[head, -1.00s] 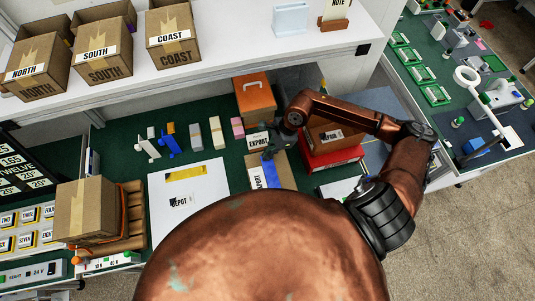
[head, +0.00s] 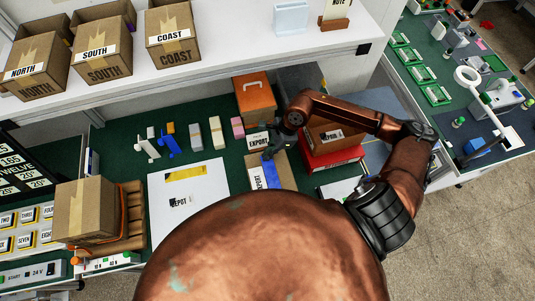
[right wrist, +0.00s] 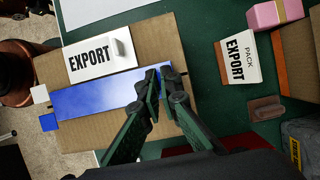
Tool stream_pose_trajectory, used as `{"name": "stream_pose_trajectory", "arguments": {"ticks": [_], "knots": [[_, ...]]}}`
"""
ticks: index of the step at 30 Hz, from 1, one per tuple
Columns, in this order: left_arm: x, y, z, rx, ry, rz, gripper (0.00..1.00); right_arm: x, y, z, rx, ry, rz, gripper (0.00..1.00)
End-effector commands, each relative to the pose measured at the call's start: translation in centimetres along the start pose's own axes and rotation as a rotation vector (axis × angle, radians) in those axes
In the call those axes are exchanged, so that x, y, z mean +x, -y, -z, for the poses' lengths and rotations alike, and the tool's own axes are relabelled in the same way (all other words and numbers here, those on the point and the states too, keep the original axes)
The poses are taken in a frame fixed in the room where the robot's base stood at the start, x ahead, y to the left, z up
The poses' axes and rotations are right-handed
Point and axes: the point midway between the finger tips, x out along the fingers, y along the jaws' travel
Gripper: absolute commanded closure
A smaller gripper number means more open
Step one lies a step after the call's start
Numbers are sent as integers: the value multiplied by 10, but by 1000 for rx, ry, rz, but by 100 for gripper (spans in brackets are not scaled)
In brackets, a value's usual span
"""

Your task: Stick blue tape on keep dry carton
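A flat brown carton with a white EXPORT label lies on the green bench mat under my right gripper; its cardboard (head: 285,170) shows in the head view and again in the right wrist view (right wrist: 190,60). A strip of blue tape (right wrist: 95,100) lies along its top beside the label; it also shows in the head view (head: 270,175). My right gripper (right wrist: 160,78) has its fingertips together over the right end of the strip; contact is hard to judge. The gripper is small in the head view (head: 269,154). I see no keep dry mark. My left gripper is out of view.
A white and a blue dispenser-like tool (head: 165,142) stand left of the carton. An orange box (head: 254,97) is behind, and a red box (head: 333,158) is to the right. Labelled cartons (head: 104,54) stand on the shelf.

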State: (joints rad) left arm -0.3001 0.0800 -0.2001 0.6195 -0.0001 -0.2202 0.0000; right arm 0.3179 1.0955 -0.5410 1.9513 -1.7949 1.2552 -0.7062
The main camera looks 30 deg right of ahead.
Motion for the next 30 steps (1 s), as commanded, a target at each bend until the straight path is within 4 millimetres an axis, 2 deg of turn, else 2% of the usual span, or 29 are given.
{"name": "stream_pose_trajectory", "arguments": {"ticks": [9, 10, 18, 26, 30], "knots": [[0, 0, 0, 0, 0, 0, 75, 2, -2, 3, 2, -6, -5, 100], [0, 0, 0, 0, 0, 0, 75, 2, -2, 3, 2, -6, -5, 94], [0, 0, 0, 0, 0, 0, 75, 2, -1, 2, 1, -4, -4, 76], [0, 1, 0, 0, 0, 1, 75, 1, -1, 1, 1, -2, -2, 75], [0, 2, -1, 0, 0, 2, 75, -6, 0, 1, 0, -3, 0, 75]]}}
